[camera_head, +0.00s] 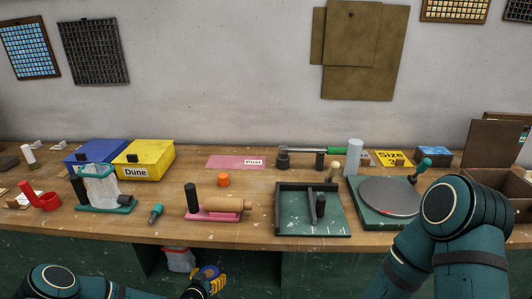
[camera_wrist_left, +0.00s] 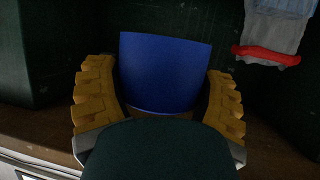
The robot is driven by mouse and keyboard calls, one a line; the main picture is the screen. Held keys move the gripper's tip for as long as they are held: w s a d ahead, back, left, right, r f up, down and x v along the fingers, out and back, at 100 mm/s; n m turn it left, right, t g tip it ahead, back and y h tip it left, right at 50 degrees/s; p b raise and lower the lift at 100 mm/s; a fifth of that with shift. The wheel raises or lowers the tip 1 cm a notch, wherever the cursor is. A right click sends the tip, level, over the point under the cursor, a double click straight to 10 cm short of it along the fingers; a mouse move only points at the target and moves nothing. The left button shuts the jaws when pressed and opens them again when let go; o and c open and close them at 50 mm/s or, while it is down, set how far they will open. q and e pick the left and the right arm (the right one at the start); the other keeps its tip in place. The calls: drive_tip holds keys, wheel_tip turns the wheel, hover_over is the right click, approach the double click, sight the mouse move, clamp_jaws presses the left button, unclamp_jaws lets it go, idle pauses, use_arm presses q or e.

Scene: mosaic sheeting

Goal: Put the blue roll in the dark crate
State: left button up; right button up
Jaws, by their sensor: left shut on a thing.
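My left gripper (camera_head: 205,283) is low in front of the bench in the head view. Its yellow fingers are shut on the blue roll (camera_head: 210,271). In the left wrist view the blue roll (camera_wrist_left: 165,72) sits between the two yellow fingers (camera_wrist_left: 160,100), clear of the bench top. The lower part of the roll is hidden by the gripper. My right arm shows at the right of the head view, but its gripper is not in view.
The wooden bench top (camera_head: 255,228) holds a dark green tray (camera_head: 336,228), a turntable (camera_head: 390,197), a yellow box (camera_head: 150,152) and a brown box (camera_head: 492,180). A clear bag with a red band (camera_head: 179,259) is in the recess under the bench.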

use_arm(q)
drive_tip(key=s+r+y, duration=0.1)
drive_tip(key=s+r, duration=0.2)
drive_tip(key=r, duration=0.3)
drive_tip(key=s+r+n+y, duration=0.1)
drive_tip(key=s+r, duration=0.2)
drive_tip(key=r, duration=0.4)
drive_tip(key=s+d+r+n, duration=0.1)
drive_tip(key=s+r, duration=0.2)
drive_tip(key=r, duration=0.3)
drive_tip(key=shift+s+r+y, duration=0.3)
drive_tip(key=shift+s+y, duration=0.1)
drive_tip(key=shift+f, duration=0.1)
